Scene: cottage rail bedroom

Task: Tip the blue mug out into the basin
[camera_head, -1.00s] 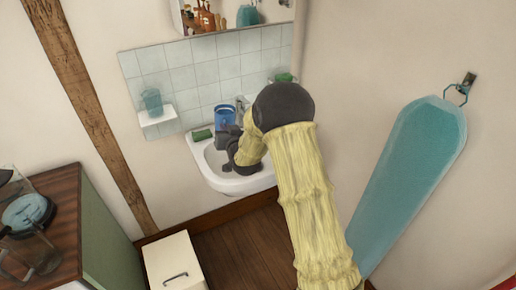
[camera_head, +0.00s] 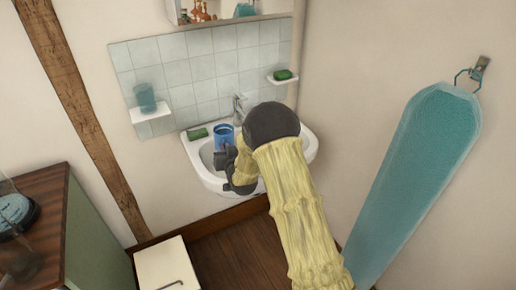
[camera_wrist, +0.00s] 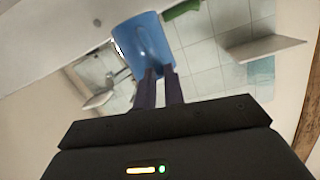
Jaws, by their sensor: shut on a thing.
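The blue mug (camera_head: 223,132) is in the head view, at the left part of the white basin (camera_head: 192,162), in front of the tap (camera_head: 239,104). It looks roughly upright, and I cannot tell its exact height above the basin. My gripper (camera_head: 226,150) is at the near side of the mug and partly hidden by my arm. In the wrist view the fingers (camera_wrist: 159,88) are shut on the mug (camera_wrist: 138,38). The mug's contents do not show. My arm hides the basin's middle and part of its right side.
A green sponge-like block (camera_head: 197,134) lies on the basin's back left rim. Another (camera_head: 282,75) sits on a small right shelf. A teal cup (camera_head: 146,97) stands on a left shelf. A teal ironing board (camera_head: 412,180) hangs at right. A white cabinet (camera_head: 166,264) stands below left.

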